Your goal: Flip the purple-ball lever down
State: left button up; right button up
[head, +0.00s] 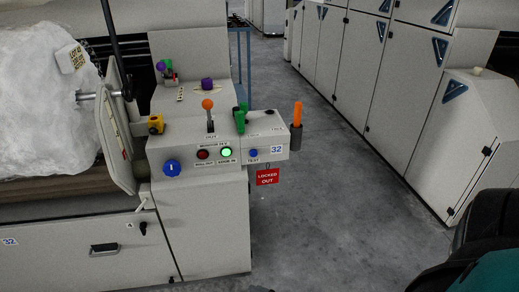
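A small purple ball (161,66) shows at the far left end of the grey console, close beside a green piece and a small red part. It looks like a lever's ball end, but its shaft and exact tilt are too small to tell. A separate purple knob (207,84) sits on the console top nearer the middle. An orange-ball lever (208,104) stands upright on the nearer part of the console. Neither gripper is in view; only dark and teal parts, apparently of my own body, show at the lower right.
The console front (205,220) carries red and green lamps, a blue knob (172,168) and a red "locked out" tag (267,176). Green handles (240,118) and an orange stick in a holder (297,115) stand at its right. A white fibre bale (40,100) is left. Open floor (330,210) lies right.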

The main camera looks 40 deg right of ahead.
aim_at(161, 66)
jog(key=z, duration=0.4)
jog(key=k, duration=0.5)
jog(key=k+u, duration=0.15)
jog(key=u, duration=1)
jog(key=l+u, duration=0.35)
jog(key=l, duration=0.4)
jog(key=k+l, duration=0.1)
jog(key=l, duration=2.4)
jog(key=k+l, duration=0.15)
jog(key=l, duration=1.1)
